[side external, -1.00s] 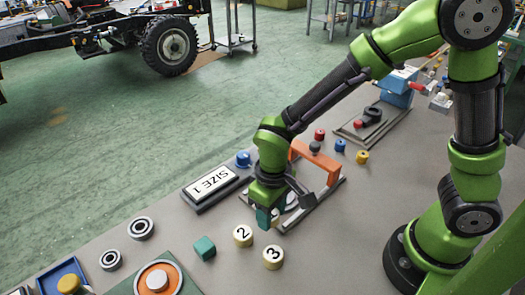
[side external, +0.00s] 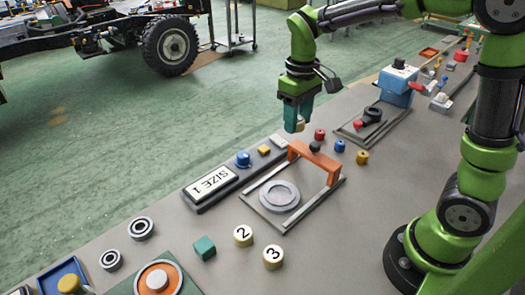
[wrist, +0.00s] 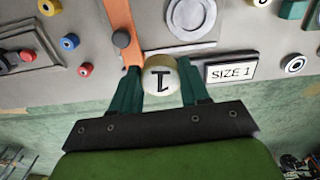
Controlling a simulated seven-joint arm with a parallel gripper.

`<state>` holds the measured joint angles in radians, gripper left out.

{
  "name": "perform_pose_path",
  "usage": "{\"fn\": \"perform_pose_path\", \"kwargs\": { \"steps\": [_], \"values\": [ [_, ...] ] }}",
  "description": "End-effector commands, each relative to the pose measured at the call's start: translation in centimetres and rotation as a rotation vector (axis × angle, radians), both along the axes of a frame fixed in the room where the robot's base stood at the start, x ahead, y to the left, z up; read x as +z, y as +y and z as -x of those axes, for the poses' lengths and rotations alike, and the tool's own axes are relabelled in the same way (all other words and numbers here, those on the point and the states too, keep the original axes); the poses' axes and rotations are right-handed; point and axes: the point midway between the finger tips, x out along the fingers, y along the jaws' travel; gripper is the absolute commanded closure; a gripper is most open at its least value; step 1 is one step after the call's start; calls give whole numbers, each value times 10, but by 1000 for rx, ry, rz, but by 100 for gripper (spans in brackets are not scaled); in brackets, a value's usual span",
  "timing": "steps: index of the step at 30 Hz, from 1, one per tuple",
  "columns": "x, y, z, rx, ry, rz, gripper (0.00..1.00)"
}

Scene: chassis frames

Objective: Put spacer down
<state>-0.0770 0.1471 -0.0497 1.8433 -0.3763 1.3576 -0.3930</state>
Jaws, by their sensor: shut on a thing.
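My gripper (side external: 299,118) is shut on a cream round spacer (wrist: 162,76) marked "1", which sits between the green fingers in the wrist view. In the side view the spacer (side external: 300,126) is partly hidden by the fingers. It is held up above the far edge of the table, behind the orange bridge. Two similar spacers, marked 2 (side external: 243,236) and 3 (side external: 272,257), stand on the table in front. The SIZE 1 plate (side external: 212,184) lies on a dark base left of the orange bridge (side external: 315,160).
A blue knob (side external: 243,159) and a yellow block (side external: 264,150) are by the SIZE 1 plate. Red, blue (side external: 339,145) and yellow (side external: 362,157) small parts stand right of the bridge. A teal cube (side external: 205,247) is at front.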

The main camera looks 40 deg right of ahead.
Motion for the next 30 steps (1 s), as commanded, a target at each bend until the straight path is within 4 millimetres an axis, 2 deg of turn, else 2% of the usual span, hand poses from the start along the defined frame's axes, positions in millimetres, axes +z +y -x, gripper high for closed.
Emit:
{"fn": "perform_pose_path", "kwargs": {
  "steps": [2, 5, 8, 11, 15, 19, 24, 30],
  "values": [
    [2, -7, -1, -20, 1, -1, 95],
    [3, 5, 1, 12, -2, -2, 95],
    [-4, 33, 15, 82, 17, -5, 95],
    [-19, 65, 38, 34, 31, -2, 95],
    [-39, 92, 67, -141, 39, 6, 95],
    [-55, 108, 91, -330, 38, 14, 95],
    [-74, 121, 118, -601, 33, 21, 95],
    [-92, 124, 141, -950, 21, 22, 95]
  ]
}}
